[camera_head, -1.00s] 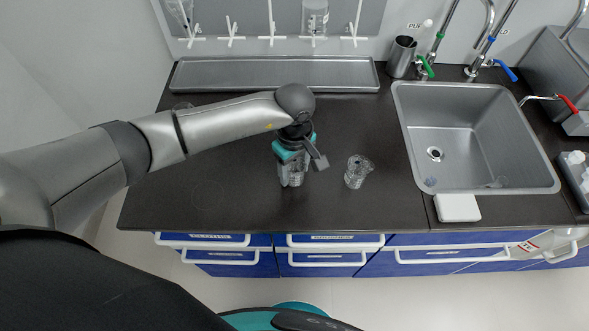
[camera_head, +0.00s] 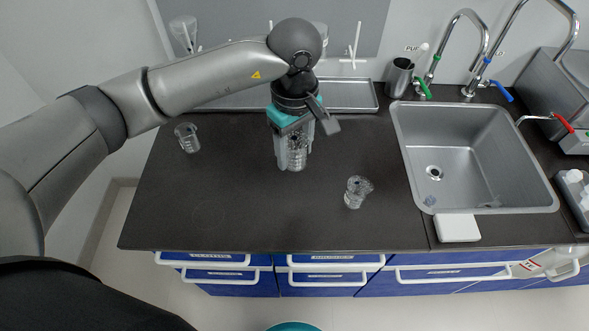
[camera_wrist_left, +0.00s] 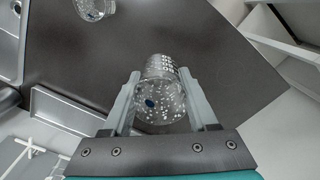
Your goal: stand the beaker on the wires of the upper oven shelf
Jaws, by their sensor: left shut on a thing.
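A clear glass beaker (camera_head: 299,151) with white markings is between the fingers of my left gripper (camera_head: 292,164), which is shut on it over the dark counter. In the left wrist view the same beaker (camera_wrist_left: 160,88) lies between the two grey fingers of my left gripper (camera_wrist_left: 160,98), its marked side and a small dark blue spot showing. The fingers hide part of it in the head view. The oven and its wire shelves are in neither view. My right gripper is not in view.
Two other glass beakers stand on the dark counter (camera_head: 240,205): one at left (camera_head: 188,139), one at right (camera_head: 356,193). A steel sink (camera_head: 470,150) with taps is further right. A metal tray (camera_head: 350,95) and a steel cup (camera_head: 399,78) are along the back.

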